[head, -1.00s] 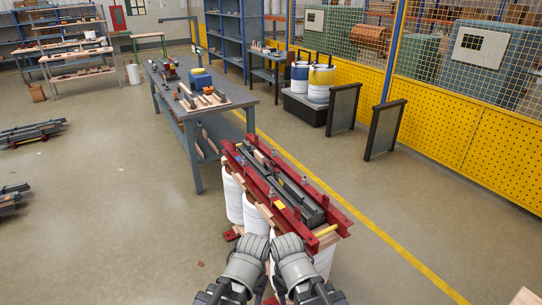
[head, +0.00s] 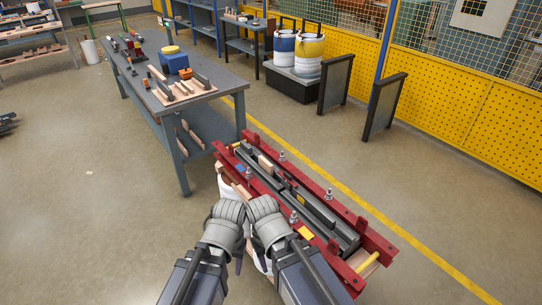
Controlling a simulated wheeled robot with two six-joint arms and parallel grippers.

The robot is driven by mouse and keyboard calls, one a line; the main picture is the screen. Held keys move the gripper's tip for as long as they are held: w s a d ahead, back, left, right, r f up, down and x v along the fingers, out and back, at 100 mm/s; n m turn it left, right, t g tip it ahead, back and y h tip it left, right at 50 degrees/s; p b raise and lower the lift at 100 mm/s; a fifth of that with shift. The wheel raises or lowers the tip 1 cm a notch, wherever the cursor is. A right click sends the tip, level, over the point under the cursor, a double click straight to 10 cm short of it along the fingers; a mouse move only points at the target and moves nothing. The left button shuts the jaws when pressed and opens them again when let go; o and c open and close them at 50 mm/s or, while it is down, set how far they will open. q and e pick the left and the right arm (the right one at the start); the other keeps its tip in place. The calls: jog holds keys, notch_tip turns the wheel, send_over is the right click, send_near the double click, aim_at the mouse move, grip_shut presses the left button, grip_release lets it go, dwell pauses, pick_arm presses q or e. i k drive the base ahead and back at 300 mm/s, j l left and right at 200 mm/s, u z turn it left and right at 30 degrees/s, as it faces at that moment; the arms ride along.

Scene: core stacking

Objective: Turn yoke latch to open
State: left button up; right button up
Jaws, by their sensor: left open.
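A long red yoke frame (head: 262,187) clamps dark core bars (head: 309,205) on top of white cylinders, in the lower middle of the head view. Upright bolts with nuts stand along the red beams. A yellow peg (head: 369,263) sticks out at the near right end, and a small yellow piece (head: 306,233) lies on the near beam. I cannot tell which part is the latch. My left gripper (head: 228,212) is at the frame's near left side, open, its fingers mostly hidden. My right gripper (head: 265,210) is just right of it, beside the near beam, its fingers hidden.
A grey workbench (head: 222,80) with wooden blocks and small parts stands behind to the left. Two dark panels (head: 384,107) and a black stand (head: 292,87) with coil drums are behind to the right.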

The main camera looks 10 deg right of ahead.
aim_at(288, 178)
jog(key=i+j, duration=0.3)
jog(key=i, duration=0.15)
jog(key=i+j, duration=0.3)
jog(key=i, duration=0.15)
